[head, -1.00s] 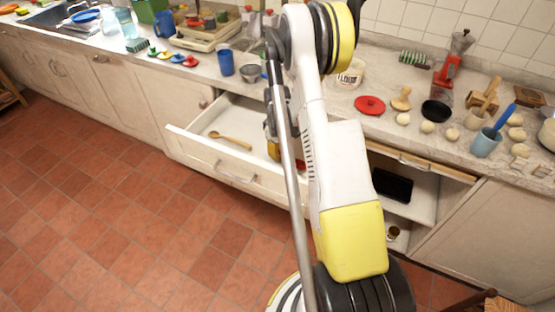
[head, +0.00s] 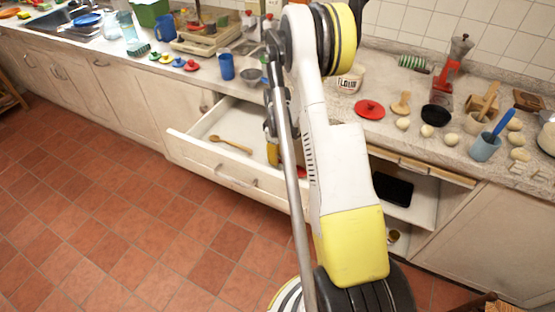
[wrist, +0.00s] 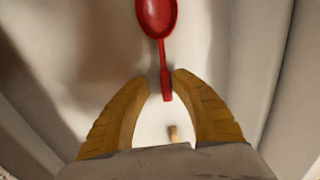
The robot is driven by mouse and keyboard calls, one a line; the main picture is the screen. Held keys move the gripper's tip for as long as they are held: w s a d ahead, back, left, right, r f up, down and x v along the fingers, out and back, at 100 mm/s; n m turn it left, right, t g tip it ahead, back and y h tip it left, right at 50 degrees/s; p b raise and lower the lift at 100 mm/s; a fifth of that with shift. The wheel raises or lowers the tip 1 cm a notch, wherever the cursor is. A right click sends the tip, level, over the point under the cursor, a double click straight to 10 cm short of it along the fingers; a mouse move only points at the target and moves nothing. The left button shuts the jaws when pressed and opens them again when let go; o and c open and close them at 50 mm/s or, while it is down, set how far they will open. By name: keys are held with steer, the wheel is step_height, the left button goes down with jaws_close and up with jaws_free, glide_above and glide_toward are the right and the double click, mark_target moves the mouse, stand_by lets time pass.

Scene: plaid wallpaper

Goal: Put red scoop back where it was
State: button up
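The red scoop (wrist: 157,18) lies in the open white drawer (head: 205,125). In the wrist view its bowl is at the top and its handle points down to my gripper (wrist: 160,80). My gripper's two yellow fingers are apart, with the handle's end between their tips; I cannot tell whether either finger touches it. In the head view only a small red part of the scoop (head: 301,171) shows beside my arm. A yellow finger of my gripper (head: 272,153) shows inside the drawer, and my arm hides the rest.
A wooden spoon (head: 231,145) lies in the drawer, left of my gripper. A lower compartment right of my arm holds a black tray (head: 393,188). The counter above carries a blue cup (head: 226,66), a red lid (head: 369,109), a black bowl (head: 436,115) and several eggs.

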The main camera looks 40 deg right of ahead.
step_height(320, 180, up, 10)
steer(key=p, duration=0.3)
steer(key=s+a+r+m+t, duration=0.2)
steer(key=s+a+r+t, duration=0.1)
steer(key=a+r, duration=1.25)
steer(key=s+a+r+m+t, duration=0.1)
steer(key=s+a+r+t, duration=0.1)
steer(key=s+a+r, duration=0.2)
steer(key=s+a+r+m+t, duration=0.1)
steer(key=s+a+r+t, duration=0.1)
steer(key=s+a, duration=0.6)
steer(key=shift+a+v, duration=0.2)
steer(key=shift+v, duration=0.95)
